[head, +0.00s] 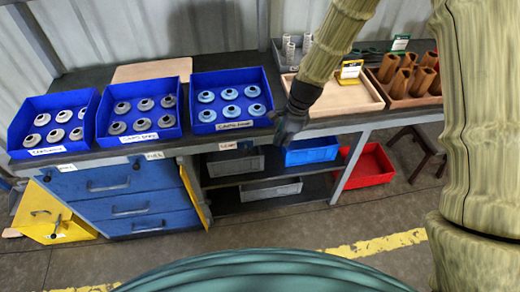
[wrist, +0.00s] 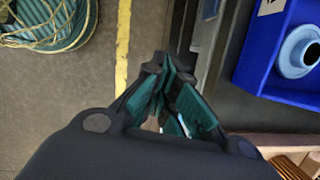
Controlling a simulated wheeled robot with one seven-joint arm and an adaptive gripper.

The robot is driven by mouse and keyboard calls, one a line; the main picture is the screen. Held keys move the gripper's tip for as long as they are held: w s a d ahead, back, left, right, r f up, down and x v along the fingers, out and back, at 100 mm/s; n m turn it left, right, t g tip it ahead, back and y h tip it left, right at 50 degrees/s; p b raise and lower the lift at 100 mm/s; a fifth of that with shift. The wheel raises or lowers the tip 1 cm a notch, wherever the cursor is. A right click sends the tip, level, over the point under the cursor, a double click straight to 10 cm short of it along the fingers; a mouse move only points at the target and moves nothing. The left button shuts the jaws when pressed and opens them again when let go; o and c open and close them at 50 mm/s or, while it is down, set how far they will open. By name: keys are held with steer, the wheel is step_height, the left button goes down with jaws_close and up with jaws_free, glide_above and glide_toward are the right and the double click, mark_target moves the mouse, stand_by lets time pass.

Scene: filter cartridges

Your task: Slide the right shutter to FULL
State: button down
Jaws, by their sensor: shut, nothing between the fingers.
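My gripper (head: 287,132) hangs at the front edge of the bench, just right of and below the right blue bin (head: 232,121). In the wrist view my gripper (wrist: 165,66) is shut and empty, its teal-padded fingers meeting beside the dark bench edge. A label reading FULL (head: 154,155) is on the bench front, with a small dark knob (head: 136,165) near it. Another such label (head: 66,168) is farther left. A pale label (head: 237,145) with unclear text is under the right bin. I cannot make out which part is the right shutter or its position.
Two more blue bins (head: 139,131) (head: 52,150) hold round caps, like the right one. A wooden tray (head: 335,103) and a crate of brown tubes (head: 402,103) stand to the right. A blue drawer cabinet (head: 125,207) is below. Floor in front of the bench is clear.

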mark_target(246, 150)
steer(key=shift+w+a+r+m, duration=0.2)
steer(key=shift+w+r, duration=0.1)
steer(key=shift+r, duration=0.15)
steer(key=shift+w+a+r+m, duration=0.15)
steer(key=shift+w+r, duration=0.1)
steer(key=shift+r, duration=0.15)
steer(key=a+f+p, duration=0.3)
steer(key=a+f, duration=0.3)
steer(key=f, duration=0.3)
steer(key=shift+w+a, duration=0.15)
steer(key=shift+w, duration=0.15)
steer(key=shift+a, duration=0.1)
